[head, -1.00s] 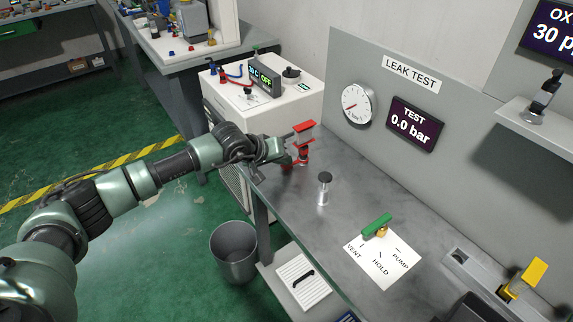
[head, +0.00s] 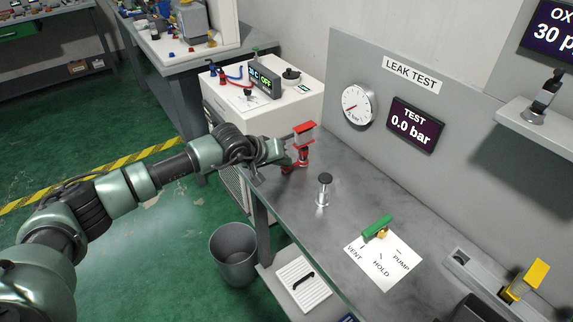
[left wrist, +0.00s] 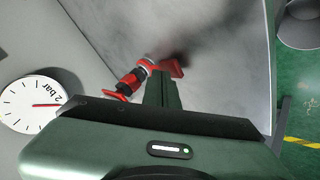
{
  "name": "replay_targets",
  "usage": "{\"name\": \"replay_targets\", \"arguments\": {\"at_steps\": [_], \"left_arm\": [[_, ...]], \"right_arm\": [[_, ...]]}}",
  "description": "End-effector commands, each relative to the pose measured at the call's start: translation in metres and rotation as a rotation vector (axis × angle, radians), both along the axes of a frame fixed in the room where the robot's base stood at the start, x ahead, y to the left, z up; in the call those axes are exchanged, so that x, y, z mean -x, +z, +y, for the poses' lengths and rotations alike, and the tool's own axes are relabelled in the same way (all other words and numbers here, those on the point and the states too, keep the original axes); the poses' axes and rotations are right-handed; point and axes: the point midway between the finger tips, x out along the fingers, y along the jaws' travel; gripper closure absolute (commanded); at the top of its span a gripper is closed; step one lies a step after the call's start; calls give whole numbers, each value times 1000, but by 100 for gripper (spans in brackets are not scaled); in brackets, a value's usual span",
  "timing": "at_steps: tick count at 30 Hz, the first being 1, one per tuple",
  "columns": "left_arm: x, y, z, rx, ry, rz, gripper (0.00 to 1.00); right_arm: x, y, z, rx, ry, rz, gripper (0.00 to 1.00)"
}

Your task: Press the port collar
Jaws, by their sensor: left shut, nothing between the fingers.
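A red and black fitting, which looks like the port collar (head: 302,157), stands at the far left end of the grey bench. It also shows in the left wrist view (left wrist: 131,82), partly hidden by my gripper. My left gripper (head: 284,152) is shut and empty, right beside the fitting. In the left wrist view its dark fingers (left wrist: 162,90) lie close to the red parts. I cannot tell whether they touch. The TEST display (head: 413,126) reads 0.0 bar. My right gripper is not in view.
A metal cylinder with a black top (head: 324,190) stands on the bench. A green lever (head: 377,227) sits by the VENT/HOLD/PUMP card (head: 385,262). A round gauge (head: 358,105) is on the back panel. A white cabinet (head: 290,105) stands behind my gripper. A bin (head: 233,255) is below.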

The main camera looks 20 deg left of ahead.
Motion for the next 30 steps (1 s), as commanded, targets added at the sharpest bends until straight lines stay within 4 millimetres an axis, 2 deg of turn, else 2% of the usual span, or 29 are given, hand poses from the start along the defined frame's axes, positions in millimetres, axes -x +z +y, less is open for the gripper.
{"name": "replay_targets", "arguments": {"at_steps": [9,22,30], "left_arm": [[-1,20,0,1,0,-3,100],[-1,24,0,1,1,-3,100],[-1,49,1,0,0,-5,100]], "right_arm": [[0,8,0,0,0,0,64],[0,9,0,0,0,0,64],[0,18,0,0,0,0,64]]}}
